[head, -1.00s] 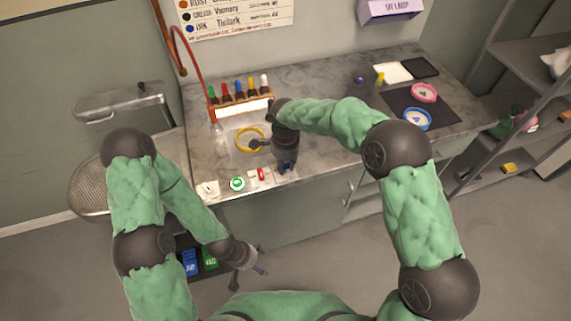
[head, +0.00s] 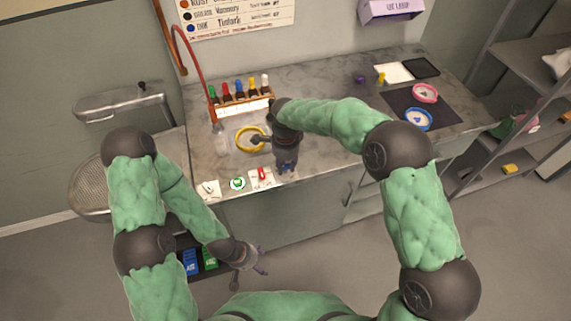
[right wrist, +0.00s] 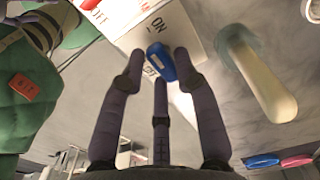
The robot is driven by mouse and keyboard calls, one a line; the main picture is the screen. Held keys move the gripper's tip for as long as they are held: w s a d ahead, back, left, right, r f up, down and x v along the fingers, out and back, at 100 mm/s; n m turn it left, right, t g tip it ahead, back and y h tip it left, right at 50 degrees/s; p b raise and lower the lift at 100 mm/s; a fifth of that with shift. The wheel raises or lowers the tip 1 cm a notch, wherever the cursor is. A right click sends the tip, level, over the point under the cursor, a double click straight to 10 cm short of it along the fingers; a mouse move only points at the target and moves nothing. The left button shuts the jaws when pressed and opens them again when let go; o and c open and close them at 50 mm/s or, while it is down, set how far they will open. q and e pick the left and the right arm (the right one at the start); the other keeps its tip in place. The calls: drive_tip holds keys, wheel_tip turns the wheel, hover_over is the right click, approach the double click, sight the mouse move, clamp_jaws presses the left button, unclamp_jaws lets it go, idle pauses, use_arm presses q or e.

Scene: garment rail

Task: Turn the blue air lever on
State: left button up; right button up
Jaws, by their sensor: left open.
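The blue air lever (right wrist: 161,62) sits on a white box (right wrist: 128,30) in the right wrist view. An ON label shows above it, and an OFF label is partly hidden beside its lower end. My right gripper (right wrist: 159,60) has its fingers spread, with the lever between the tips; whether a finger touches it I cannot tell. In the head view my right gripper (head: 287,168) points down at the bench's front edge and hides most of the lever. My left gripper (head: 262,262) is open and empty, low in front of the bench.
A red lever (head: 262,174) on its white base stands just left of my right gripper. A green round button (head: 237,183) and a white switch (head: 208,188) are further left. A yellow ring (head: 250,139) and a rack of coloured bottles (head: 240,103) lie behind.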

sight(285, 167)
drive_tip(key=shift+o, duration=0.8)
drive_tip(key=shift+r, duration=0.1)
wheel_tip(285, 167, up, 12)
drive_tip(key=shift+s, duration=0.1)
idle(0.4)
